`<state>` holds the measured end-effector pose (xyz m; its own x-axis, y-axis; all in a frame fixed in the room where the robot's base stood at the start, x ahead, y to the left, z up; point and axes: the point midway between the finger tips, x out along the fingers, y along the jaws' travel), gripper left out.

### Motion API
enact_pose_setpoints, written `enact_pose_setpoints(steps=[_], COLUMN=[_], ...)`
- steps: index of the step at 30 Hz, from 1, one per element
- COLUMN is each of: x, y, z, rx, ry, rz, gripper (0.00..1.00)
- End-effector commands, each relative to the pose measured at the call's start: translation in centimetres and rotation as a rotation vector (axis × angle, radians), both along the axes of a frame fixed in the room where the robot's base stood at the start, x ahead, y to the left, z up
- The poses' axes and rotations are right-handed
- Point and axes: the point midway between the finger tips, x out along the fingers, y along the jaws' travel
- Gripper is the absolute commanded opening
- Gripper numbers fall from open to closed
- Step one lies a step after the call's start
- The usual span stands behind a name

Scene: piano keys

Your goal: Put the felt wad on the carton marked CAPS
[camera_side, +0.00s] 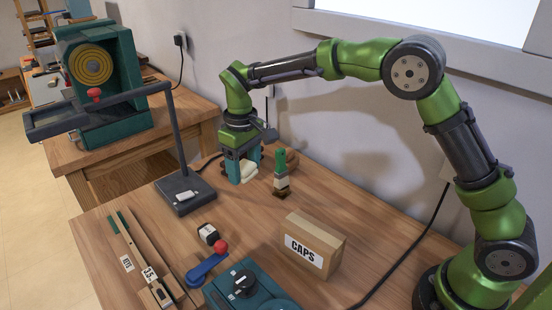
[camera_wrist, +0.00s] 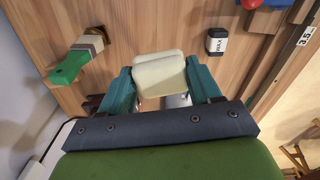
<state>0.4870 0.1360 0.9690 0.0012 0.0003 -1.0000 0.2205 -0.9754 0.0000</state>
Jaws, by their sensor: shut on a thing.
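A cream felt wad (camera_wrist: 160,76) sits between the two teal fingers of my gripper (camera_wrist: 165,92) in the wrist view. In the side view the wad (camera_side: 249,171) shows pale at the fingertips of my gripper (camera_side: 243,170), which is shut on it. The fingertips are low, at or just above the table; I cannot tell whether the wad touches the wood. The tan carton marked CAPS (camera_side: 314,246) stands on the table in front and to the right of my gripper, apart from it. Its top looks bare.
A green-handled brush (camera_side: 281,174) stands just right of my gripper. A lamp base (camera_side: 184,195) with its post is at left.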

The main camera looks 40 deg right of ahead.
Motion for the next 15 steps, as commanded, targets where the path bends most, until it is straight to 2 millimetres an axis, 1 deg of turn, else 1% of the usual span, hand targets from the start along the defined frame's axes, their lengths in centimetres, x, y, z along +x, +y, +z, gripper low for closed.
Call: enact_pose_setpoints(steps=[1, 2, 3, 5, 6, 10, 12, 15], x=[-1.2, -2.0, -3.3, -5.4, -6.9, -11.7, -14.1, -16.7], y=[0.2, 0.2, 0.2, 0.1, 0.0, -0.7, -1.2, -1.8], z=[1.7, 2.5, 3.5, 4.7, 5.3, 6.3, 6.3, 5.9], rx=[0.002, 0.002, 0.002, 0.003, 0.002, 0.002, 0.0, 0.001], ry=[-0.005, -0.005, -0.004, -0.003, -0.003, -0.002, -0.001, -0.001], rz=[0.005, 0.004, 0.0, -0.013, -0.023, -0.068, -0.096, -0.135], gripper=[0.35, 0.35, 0.35, 0.35, 0.35, 0.35, 0.35, 0.35])
